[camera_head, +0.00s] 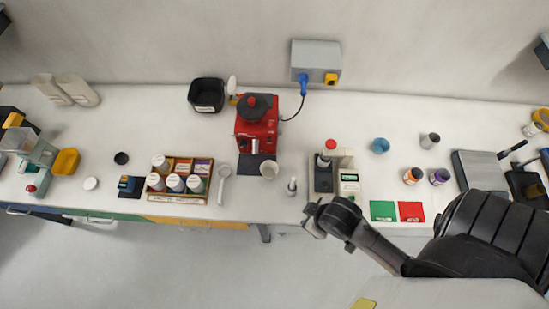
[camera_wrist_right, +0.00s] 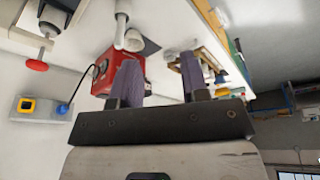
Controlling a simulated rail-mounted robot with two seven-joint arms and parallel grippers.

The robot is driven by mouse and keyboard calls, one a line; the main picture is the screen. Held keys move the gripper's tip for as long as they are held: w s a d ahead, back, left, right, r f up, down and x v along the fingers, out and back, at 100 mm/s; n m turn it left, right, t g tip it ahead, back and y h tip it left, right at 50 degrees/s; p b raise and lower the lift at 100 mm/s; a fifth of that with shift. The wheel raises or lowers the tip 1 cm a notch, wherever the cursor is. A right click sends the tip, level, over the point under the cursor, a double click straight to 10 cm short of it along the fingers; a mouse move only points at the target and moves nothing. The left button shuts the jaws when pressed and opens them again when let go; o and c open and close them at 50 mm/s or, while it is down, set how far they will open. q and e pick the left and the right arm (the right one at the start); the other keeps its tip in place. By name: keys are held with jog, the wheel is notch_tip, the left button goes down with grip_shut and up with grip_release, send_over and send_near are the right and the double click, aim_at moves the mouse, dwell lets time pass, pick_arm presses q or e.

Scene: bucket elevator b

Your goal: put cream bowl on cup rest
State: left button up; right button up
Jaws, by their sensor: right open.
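The cream bowl (camera_head: 268,170) stands on the white bench in front of the red machine (camera_head: 257,128). It is at the right edge of a flat dark plate (camera_head: 247,164), which may be the cup rest; I cannot tell whether the bowl overlaps it. In the right wrist view the bowl (camera_wrist_right: 134,41) shows beyond my fingers, beside the dark plate (camera_wrist_right: 151,47). My right gripper (camera_wrist_right: 158,62) is open and empty, apart from the bowl. In the head view my right gripper (camera_head: 314,218) is near the bench's front edge, right of the bowl. My left gripper is not in view.
A small white bottle (camera_head: 292,187) stands right of the bowl, and a grey device with a red knob (camera_head: 323,173) is further right. A pale spoon (camera_head: 224,182) and a wooden rack of jars (camera_head: 181,181) lie left. A cable runs behind the red machine.

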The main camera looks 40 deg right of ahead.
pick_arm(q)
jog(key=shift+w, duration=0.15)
